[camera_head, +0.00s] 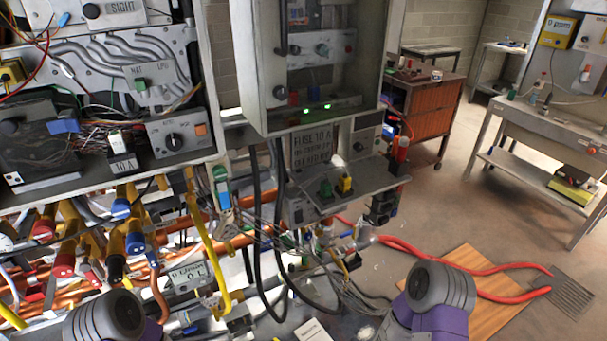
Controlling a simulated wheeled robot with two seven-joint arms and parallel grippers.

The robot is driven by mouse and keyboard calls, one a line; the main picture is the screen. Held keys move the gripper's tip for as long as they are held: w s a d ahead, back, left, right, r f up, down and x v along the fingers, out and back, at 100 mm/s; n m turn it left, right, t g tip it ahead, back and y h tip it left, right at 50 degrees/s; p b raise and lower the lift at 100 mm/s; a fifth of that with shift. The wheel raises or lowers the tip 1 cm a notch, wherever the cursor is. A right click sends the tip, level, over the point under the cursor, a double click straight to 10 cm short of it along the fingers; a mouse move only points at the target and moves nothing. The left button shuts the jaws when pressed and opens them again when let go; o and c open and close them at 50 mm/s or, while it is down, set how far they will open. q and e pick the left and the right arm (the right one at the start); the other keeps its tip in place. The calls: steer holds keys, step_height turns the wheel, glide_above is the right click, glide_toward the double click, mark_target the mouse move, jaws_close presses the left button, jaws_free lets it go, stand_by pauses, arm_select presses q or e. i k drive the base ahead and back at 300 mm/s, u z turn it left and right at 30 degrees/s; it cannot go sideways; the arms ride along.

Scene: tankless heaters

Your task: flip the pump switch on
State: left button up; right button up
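No part is clearly labelled as the pump switch, so I cannot tell which one it is. A grey panel with a round black knob (174,141) and a small orange button (201,130) is at the left. A small pale box (187,277) with dark marks sits lower, among the pipes; its lettering is too small to read. A narrow unit with blue and green parts (222,187) hangs near the centre. Only grey and purple links of my arms show at the bottom edge, one left and one right. Neither gripper is in view.
A grey control cabinet (258,65) with two green lights stands at top centre. Copper pipes (90,290), yellow pipes and black cables crowd the lower left. Red hoses (480,268) run to a floor grate (573,290). A wooden cabinet (430,110) and a metal bench (540,125) stand behind; floor between is clear.

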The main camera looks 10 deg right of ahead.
mark_target(298, 215)
steer(key=k, duration=0.5)
steer(key=u, duration=1.05)
steer(key=i, duration=0.7)
steer(key=z, duration=1.05)
